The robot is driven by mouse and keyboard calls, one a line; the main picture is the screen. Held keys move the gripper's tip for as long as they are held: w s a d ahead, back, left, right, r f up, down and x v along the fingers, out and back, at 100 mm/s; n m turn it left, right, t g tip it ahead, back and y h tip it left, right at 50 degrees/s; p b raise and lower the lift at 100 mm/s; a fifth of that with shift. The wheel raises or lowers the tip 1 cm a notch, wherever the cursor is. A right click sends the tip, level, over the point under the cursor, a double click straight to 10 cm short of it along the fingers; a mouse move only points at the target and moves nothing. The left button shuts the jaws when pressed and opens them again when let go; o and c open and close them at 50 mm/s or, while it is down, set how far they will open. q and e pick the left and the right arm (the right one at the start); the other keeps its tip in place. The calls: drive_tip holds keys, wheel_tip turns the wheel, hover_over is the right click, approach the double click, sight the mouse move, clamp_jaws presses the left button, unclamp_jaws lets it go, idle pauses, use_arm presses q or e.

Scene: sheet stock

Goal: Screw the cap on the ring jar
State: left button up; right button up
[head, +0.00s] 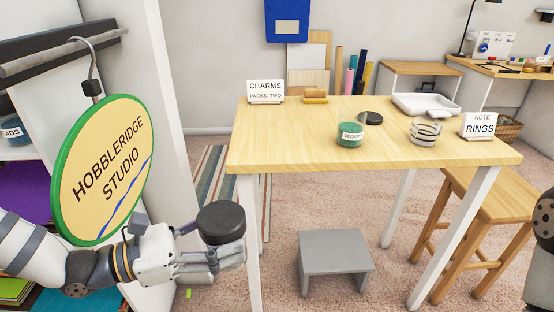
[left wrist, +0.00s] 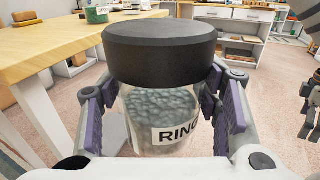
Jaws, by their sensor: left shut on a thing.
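My left gripper (head: 232,254) is shut around the ring jar, low in front of the table and to its left. In the left wrist view the clear ring jar (left wrist: 150,108) stands between the fingers, full of grey-green rings, its label partly hidden by a finger. A wide black cap (left wrist: 160,50) sits on top of the jar; it also shows in the head view (head: 222,222). The cap looks level, but I cannot tell how tightly it is on. My right arm shows at the right edge; what seems to be its gripper (left wrist: 309,122) is too small to read.
The wooden table (head: 270,148) holds an open green sequins jar (head: 349,138), a loose black lid (head: 371,118), a striped clear container (head: 426,134), a white tray (head: 440,106) and signs. A round sign (head: 105,165) hangs near my left arm. A grey step (head: 335,247) stands below.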

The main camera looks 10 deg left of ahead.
use_arm(q)
drive_tip(key=s+d+r+m+g+h, duration=0.1)
drive_tip(key=d+r+m+g, duration=0.3)
drive_tip(key=r, duration=0.6)
drive_tip(key=d+g+h, duration=0.1)
drive_tip(key=d+g, duration=0.1)
drive_tip(key=d, duration=0.1)
drive_tip(key=shift+s+d+r+m+h, duration=0.25)
drive_tip(key=shift+s+d+m+h, duration=0.05)
drive_tip(key=shift+s+d+h, duration=0.1)
